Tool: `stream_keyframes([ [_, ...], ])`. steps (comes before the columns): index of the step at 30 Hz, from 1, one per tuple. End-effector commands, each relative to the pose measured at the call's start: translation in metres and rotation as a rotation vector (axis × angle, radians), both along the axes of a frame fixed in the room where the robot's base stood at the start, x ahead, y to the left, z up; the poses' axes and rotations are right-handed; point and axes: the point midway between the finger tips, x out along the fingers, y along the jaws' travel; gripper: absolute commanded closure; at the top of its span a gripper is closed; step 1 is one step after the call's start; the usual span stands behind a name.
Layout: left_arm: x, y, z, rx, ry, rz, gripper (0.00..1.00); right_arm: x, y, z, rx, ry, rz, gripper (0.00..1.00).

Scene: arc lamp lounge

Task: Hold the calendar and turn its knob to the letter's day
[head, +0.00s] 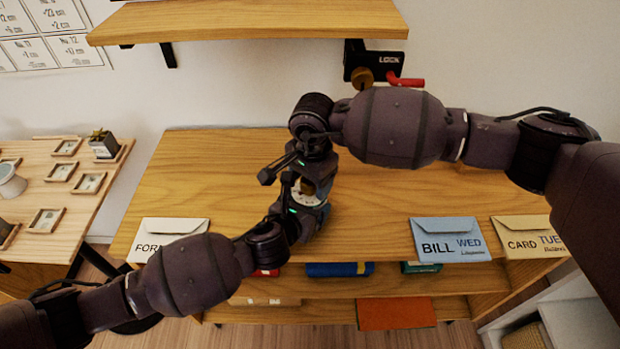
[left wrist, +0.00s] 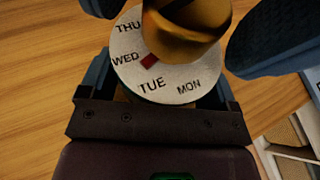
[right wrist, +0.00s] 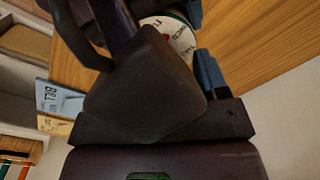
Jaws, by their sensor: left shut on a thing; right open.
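The calendar is a round white dial (head: 297,197) with day names around it and a brass knob (left wrist: 190,35) in its middle. In the left wrist view THU, WED, TUE and MON show on the dial (left wrist: 165,88), and a red mark (left wrist: 149,62) beside the knob lies nearest WED. My left gripper (head: 305,208) is shut on the calendar's body below the dial. My right gripper (head: 300,177) is open above it, its fingers apart at either side of the knob. The right wrist view shows part of the dial (right wrist: 172,36); the knob is hidden there.
A blue envelope (head: 450,240) reads BILL WED, a yellow one (head: 530,237) CARD TUE. A white envelope (head: 165,226) reading FORM is partly behind my left arm. A wall shelf (head: 250,20) with a LOCK bracket (head: 385,60) hangs above. The wooden desktop (head: 220,170) is clear at back left.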

Motion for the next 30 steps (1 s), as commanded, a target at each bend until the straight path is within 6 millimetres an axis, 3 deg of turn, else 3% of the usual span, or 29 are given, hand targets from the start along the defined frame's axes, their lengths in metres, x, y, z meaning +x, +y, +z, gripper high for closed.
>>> stream_keyframes([
  [6, 0.0002, -0.0001, 0.0005, 0.000, -0.001, 0.000, 0.54, -0.0001, 0.0001, -0.0001, 0.000, 0.000, 0.000, 0.34],
  [16, 0.0001, -0.0002, 0.0005, 0.000, -0.001, 0.000, 0.54, -0.0002, 0.0002, 0.0001, 0.000, 0.000, 0.000, 0.82],
  [23, 0.0001, -0.0002, 0.0004, 0.000, -0.001, 0.000, 0.54, -0.0002, 0.0001, 0.0005, 0.001, 0.001, -0.069, 0.82],
  [30, 0.0001, -0.0002, 0.0004, 0.000, -0.001, 0.000, 0.54, -0.0008, 0.0002, 0.0001, 0.001, 0.003, -0.265, 0.82],
])
